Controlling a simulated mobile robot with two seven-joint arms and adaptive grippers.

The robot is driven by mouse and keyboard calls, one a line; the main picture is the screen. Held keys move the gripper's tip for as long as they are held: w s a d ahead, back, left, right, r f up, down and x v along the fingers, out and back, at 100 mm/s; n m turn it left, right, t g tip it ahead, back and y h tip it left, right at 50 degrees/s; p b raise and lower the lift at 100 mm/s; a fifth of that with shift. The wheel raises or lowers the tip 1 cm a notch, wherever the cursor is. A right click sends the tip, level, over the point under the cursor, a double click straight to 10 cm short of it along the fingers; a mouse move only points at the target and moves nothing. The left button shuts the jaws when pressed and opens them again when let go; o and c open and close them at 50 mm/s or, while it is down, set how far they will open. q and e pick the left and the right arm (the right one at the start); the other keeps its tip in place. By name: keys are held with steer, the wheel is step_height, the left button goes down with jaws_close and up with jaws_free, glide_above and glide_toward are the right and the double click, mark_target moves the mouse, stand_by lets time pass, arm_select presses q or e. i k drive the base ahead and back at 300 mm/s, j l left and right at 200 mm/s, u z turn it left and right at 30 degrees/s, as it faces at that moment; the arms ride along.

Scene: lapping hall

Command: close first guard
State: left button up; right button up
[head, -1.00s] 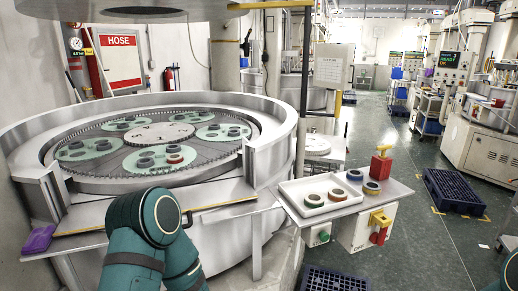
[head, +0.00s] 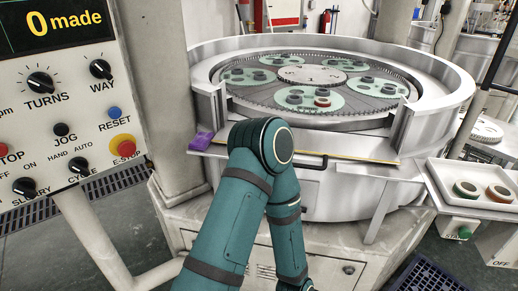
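The lapping machine's round steel rim (head: 440,88) has a gap at its front, between two upright end posts. Across the foot of the gap lies a flat metal panel with a yellow edge strip (head: 350,155), which looks like the guard, folded down. A dark handle (head: 312,165) is at its front edge. Through the gap, green carriers (head: 305,99) with dark rings and one red ring show inside. My teal arm, bent at the elbow, rises in front of the panel's left part and hides some of it. Neither gripper is in view.
A control panel (head: 65,110) with knobs, a red E-stop and a display reading "0 made" stands close at left. A purple cloth (head: 201,140) lies at the ledge's left end. A white tray (head: 478,211) with rings is at right; a dark blue pallet (head: 432,280) is below.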

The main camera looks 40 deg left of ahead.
mark_target(325, 144)
steer(key=u, duration=1.1)
